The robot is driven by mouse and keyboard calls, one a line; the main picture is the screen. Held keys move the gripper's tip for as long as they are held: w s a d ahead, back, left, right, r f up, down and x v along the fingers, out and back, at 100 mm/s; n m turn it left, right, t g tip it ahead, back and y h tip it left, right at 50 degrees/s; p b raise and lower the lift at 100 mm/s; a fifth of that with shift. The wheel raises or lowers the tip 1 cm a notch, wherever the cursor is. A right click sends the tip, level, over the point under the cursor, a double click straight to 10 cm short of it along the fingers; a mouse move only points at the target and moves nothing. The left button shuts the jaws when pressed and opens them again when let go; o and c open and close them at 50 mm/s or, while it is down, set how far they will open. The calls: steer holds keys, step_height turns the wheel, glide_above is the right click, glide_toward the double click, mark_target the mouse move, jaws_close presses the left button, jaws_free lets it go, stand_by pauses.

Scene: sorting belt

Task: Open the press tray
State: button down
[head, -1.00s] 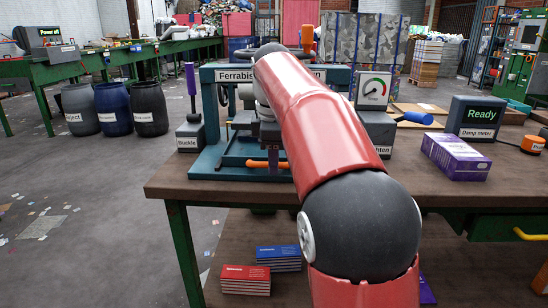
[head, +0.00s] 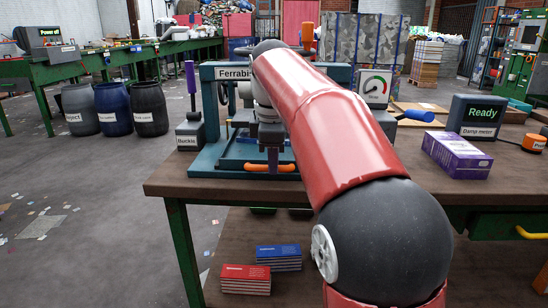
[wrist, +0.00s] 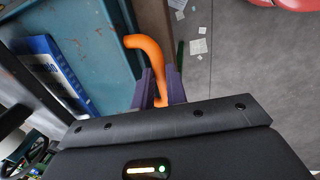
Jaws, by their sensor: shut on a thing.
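The press (head: 207,160) is a teal frame on the brown bench, labelled "Ferrabis…", its right part hidden behind my red arm. An orange handle (head: 256,167) shows low at its front edge. In the wrist view the orange handle (wrist: 148,47) is a bent bar at the edge of a teal surface (wrist: 95,35), which I take to be the press tray or base. My gripper (wrist: 158,88) is shut on the handle, its purple fingers on either side of it. A blue printed item (wrist: 45,70) lies on the teal surface.
A buckle box (head: 189,134) with a purple lever stands left of the press. The damp meter (head: 477,118) and a purple carton (head: 456,156) are on the right. The bench's front edge (head: 250,190) lies just before the press. Open floor is at left.

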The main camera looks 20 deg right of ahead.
steer(key=s+a+b, duration=0.2)
steer(key=s+a, duration=0.2)
steer(key=s, duration=0.8)
steer(key=shift+s, duration=0.4)
steer(key=c, duration=1.4)
jaws_free()
steer(key=shift+r, duration=0.1)
step_height(320, 180, up, 8)
steer(key=s+p, duration=0.1)
steer(key=shift+s+a+f+p, duration=0.2)
steer(key=shift+a+f+p, duration=0.05)
steer(key=shift+p, duration=0.1)
